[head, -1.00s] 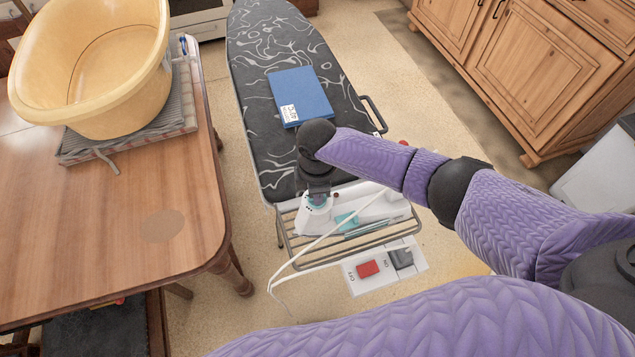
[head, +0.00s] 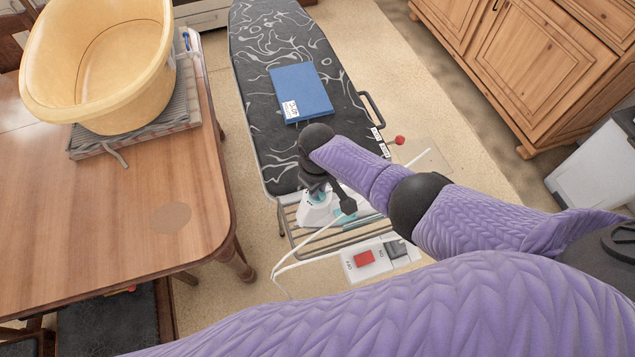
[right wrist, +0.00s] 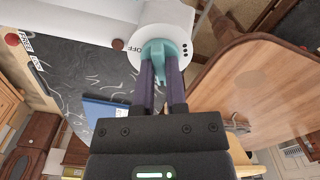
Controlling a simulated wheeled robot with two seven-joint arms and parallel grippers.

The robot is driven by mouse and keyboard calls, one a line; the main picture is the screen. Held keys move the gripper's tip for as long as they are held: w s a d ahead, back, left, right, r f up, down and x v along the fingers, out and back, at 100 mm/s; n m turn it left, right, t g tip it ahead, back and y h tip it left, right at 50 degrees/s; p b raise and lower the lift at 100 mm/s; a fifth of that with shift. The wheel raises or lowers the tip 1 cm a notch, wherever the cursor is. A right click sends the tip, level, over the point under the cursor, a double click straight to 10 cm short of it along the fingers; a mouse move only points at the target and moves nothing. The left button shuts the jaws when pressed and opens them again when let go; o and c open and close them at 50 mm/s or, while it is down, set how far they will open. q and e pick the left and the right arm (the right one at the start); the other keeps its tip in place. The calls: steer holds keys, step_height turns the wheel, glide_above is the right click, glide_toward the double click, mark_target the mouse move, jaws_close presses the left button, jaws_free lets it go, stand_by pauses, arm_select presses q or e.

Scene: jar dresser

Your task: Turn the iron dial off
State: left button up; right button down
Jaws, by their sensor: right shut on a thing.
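The white iron (head: 318,212) rests on the rack at the near end of the ironing board. In the right wrist view its round white end (right wrist: 178,15) carries a teal dial (right wrist: 158,48), with an OFF mark at left and dark dots at right. My right gripper (right wrist: 161,62) is shut on the teal dial, one dark finger on each side of it. In the head view my right gripper (head: 325,192) is over the iron and hides the dial. My left gripper is not in view.
A blue book (head: 300,92) lies on the patterned ironing board (head: 275,45). A red-knobbed lever (head: 399,140) sticks out at its right. A switch box (head: 380,262) with a red button is below the rack. A wooden table (head: 110,220) with a yellow tub (head: 100,70) stands left.

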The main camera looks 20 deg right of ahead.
steer(key=m+p, duration=0.1)
steer(key=m, duration=0.4)
steer(key=shift+m, duration=0.3)
steer(key=m, duration=0.5)
steer(key=shift+p, duration=0.4)
steer(key=m, duration=0.6)
steer(key=shift+w+m, duration=0.1)
steer(key=shift+m, duration=0.2)
steer(key=m, duration=0.5)
steer(key=shift+m, duration=0.4)
steer(key=c, duration=0.7)
jaws_free()
steer(key=shift+o, duration=0.2)
